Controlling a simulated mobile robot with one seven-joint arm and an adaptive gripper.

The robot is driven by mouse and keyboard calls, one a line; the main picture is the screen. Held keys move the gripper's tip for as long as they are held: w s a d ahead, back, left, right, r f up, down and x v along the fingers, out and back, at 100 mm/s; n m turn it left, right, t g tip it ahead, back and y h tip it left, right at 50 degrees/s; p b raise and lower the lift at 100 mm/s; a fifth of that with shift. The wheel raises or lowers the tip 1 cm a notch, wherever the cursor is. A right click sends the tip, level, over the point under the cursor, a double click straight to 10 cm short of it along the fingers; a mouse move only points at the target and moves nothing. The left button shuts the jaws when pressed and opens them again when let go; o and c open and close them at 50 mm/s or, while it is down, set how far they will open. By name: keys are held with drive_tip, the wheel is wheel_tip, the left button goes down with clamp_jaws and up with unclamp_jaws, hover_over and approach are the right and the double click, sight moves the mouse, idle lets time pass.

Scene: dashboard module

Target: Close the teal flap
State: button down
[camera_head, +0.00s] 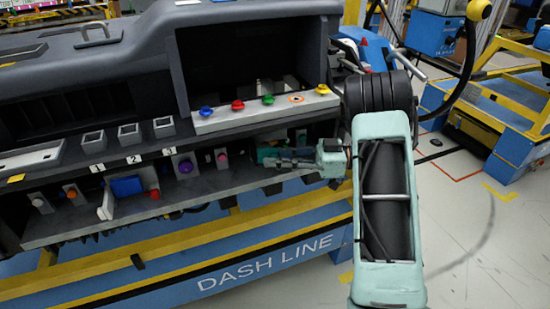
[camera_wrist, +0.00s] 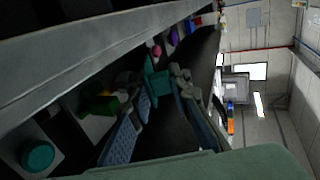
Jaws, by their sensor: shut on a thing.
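The teal flap (camera_head: 268,152) is on the lower shelf of the dashboard module, near its right end, partly hidden behind my gripper. In the wrist view the teal flap (camera_wrist: 156,84) shows as a small teal piece between my fingertips. My gripper (camera_head: 272,162) reaches in from the right below the white button strip and is shut on the flap. In the wrist view my gripper (camera_wrist: 162,92) has a finger on each side of the teal piece. The flap's hinge and exact angle are hidden.
The white strip (camera_head: 270,111) with coloured knobs overhangs just above my gripper. On the shelf to the left are a pink knob (camera_head: 221,155), a purple knob (camera_head: 185,167) and a tilted white flap (camera_head: 106,204). A teal round knob (camera_wrist: 38,155) shows in the wrist view.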

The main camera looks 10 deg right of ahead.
drive_tip(key=shift+s+a, duration=0.15)
drive_tip(key=shift+s, duration=0.05)
drive_tip(key=c, duration=1.8)
unclamp_jaws()
drive_tip(key=shift+c, duration=0.2)
drive_tip(key=shift+d, duration=0.3)
drive_tip(key=d, duration=0.7)
drive_tip(key=shift+s+d, duration=0.2)
drive_tip(key=shift+s, duration=0.2)
drive_tip(key=shift+c, duration=0.5)
